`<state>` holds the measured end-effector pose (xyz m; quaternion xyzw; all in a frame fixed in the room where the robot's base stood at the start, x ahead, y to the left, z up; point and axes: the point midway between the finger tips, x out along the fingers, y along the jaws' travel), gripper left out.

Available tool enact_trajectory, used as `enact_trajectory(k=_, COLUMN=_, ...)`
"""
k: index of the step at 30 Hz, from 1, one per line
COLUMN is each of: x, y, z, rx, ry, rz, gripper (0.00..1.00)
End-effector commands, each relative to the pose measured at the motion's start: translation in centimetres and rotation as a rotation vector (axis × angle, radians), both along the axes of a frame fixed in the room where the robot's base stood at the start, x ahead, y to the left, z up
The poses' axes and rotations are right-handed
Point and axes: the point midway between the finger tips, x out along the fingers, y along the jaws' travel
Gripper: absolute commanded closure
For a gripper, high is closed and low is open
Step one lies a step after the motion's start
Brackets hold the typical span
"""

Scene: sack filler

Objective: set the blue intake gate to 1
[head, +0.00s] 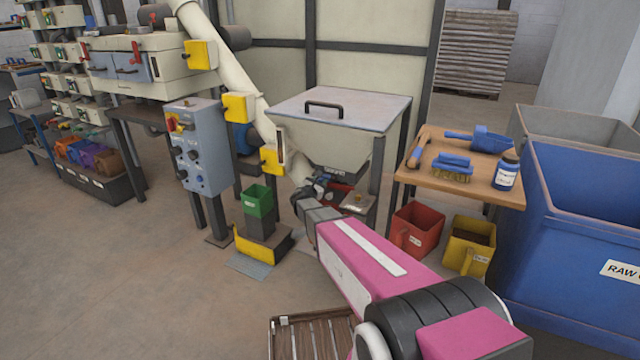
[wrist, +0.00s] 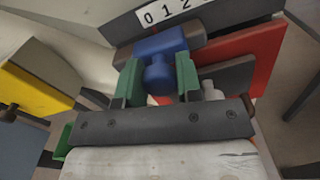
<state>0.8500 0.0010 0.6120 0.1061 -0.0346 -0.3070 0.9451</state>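The blue intake gate handle (wrist: 160,60) is in the middle of the wrist view, a block with a round knob. It sits on a dark bar below a white scale (wrist: 168,12) marked 0, 1, 2. The handle lies below the 0 and 1; the exact reading is not clear. The two green fingers of my gripper (wrist: 160,78) are on either side of the knob and appear closed on it. In the head view my gripper (head: 322,187) is under the grey hopper (head: 325,135), and my arm hides most of the gate.
A red plate (wrist: 240,55) is behind the gate. A yellow box (wrist: 35,75) is at the left of the wrist view. In the head view, a control box (head: 200,150) stands left of the hopper, and a wooden table (head: 420,165) stands right.

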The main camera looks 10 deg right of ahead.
Motion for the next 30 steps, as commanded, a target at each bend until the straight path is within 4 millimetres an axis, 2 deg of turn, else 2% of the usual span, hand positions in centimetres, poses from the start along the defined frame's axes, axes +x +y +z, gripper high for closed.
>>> enact_trajectory(k=6, x=-1.3, y=-1.7, z=0.0, rx=0.001, ry=0.000, rz=-0.002, gripper=1.00)
enact_trajectory(k=13, x=-1.2, y=-1.6, z=0.0, rx=0.001, ry=0.000, rz=-0.001, gripper=1.00)
enact_trajectory(k=14, x=-1.2, y=-1.6, z=0.0, rx=0.002, ry=0.000, rz=-0.001, gripper=0.61)
enact_trajectory(k=15, x=-1.2, y=-1.6, z=0.0, rx=0.002, ry=0.000, rz=-0.001, gripper=0.47)
enact_trajectory(k=16, x=-1.2, y=-1.6, z=0.0, rx=0.001, ry=0.000, rz=-0.001, gripper=0.41)
enact_trajectory(k=25, x=-1.3, y=-1.5, z=0.0, rx=0.000, ry=0.000, rz=0.000, gripper=0.41)
enact_trajectory(k=30, x=-2.7, y=-0.6, z=0.0, rx=0.000, ry=0.001, rz=0.001, gripper=0.41)
